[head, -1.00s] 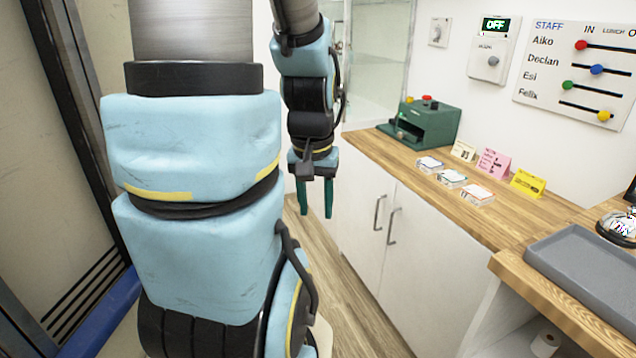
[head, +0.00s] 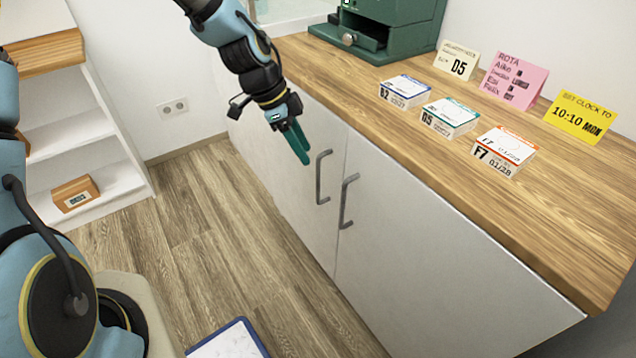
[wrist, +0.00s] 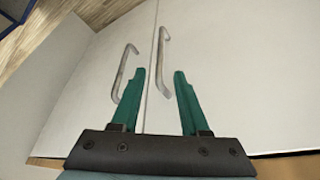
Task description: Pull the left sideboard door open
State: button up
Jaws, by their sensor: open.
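The white sideboard has two doors. The left door (head: 292,165) is shut, with a grey bar handle (head: 322,178) near the middle seam. The right door (head: 430,240) is also shut, with its own handle (head: 347,202). My gripper (head: 303,155) points down in front of the left door, just up and left of its handle. In the wrist view the sideboard looks upside down. There the left door's handle (wrist: 160,60) lies in line with the gap between my open green fingers (wrist: 159,74), with nothing gripped. The other handle (wrist: 124,72) is left of them.
The wooden top (head: 420,140) carries a green machine (head: 390,35), card stacks (head: 450,118) and folded signs. White shelves (head: 80,130) stand at the left. A blue-edged item (head: 228,342) lies low at the front. The wood floor (head: 220,220) before the doors is otherwise clear.

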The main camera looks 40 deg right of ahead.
send_over(318, 200)
jog(key=f, duration=0.8)
jog(key=shift+w+d+f, duration=0.2)
jog(key=shift+d+f, duration=0.05)
jog(key=shift+f, duration=0.15)
grip_shut()
dwell(0.8)
